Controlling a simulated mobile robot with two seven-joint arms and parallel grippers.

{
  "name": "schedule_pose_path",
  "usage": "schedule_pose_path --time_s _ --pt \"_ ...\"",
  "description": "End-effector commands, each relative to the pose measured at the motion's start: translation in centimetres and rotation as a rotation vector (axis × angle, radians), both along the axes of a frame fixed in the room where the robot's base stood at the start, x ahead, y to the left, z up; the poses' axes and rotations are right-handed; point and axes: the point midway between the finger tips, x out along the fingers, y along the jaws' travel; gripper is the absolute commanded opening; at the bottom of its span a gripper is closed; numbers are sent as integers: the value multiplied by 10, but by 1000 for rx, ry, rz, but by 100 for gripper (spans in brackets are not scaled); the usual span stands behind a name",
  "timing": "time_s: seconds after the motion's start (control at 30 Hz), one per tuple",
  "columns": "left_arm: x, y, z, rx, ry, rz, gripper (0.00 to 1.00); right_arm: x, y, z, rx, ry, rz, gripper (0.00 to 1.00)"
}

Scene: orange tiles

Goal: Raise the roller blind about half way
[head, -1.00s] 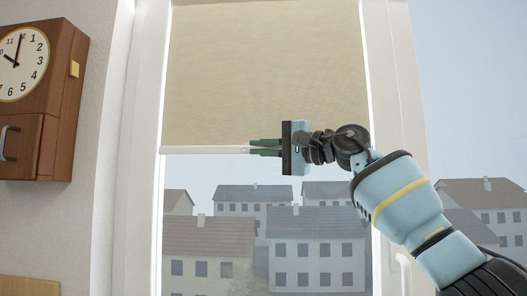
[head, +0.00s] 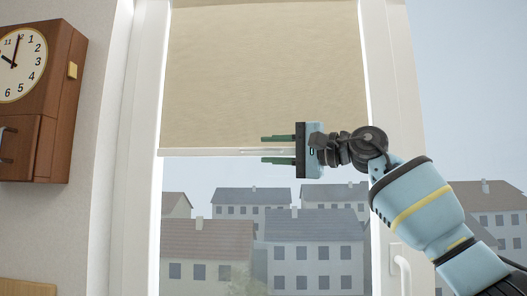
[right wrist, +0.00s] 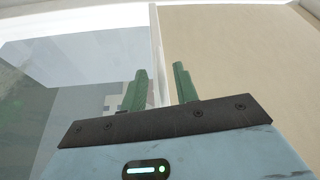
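The beige roller blind (head: 262,75) covers the upper part of the window. Its white bottom rail (head: 205,152) hangs level, with bare glass below it. My right gripper (head: 264,150) is open at the rail, coming from the right. One green finger is above the rail's line and the other below it. In the right wrist view the blind (right wrist: 235,50) fills the right side, and the rail (right wrist: 157,50) runs between the spread fingers of the gripper (right wrist: 160,88), with a gap to each. My left gripper is not in view.
A white window frame (head: 147,120) borders the blind, with a white handle (head: 403,272) low on the right. A brown wall clock (head: 62,100) hangs on the left. Grey-roofed houses (head: 312,240) show outside.

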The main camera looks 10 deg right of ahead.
Motion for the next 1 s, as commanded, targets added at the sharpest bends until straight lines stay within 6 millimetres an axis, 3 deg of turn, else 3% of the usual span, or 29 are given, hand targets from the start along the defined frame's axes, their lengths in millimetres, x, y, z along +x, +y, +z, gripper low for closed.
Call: schedule_pose_path --time_s 0.3,1.0 --pt "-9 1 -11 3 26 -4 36 -23 -32 -5 1 3 -2 30" --pt "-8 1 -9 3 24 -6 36 -29 -37 -4 2 0 -1 30"
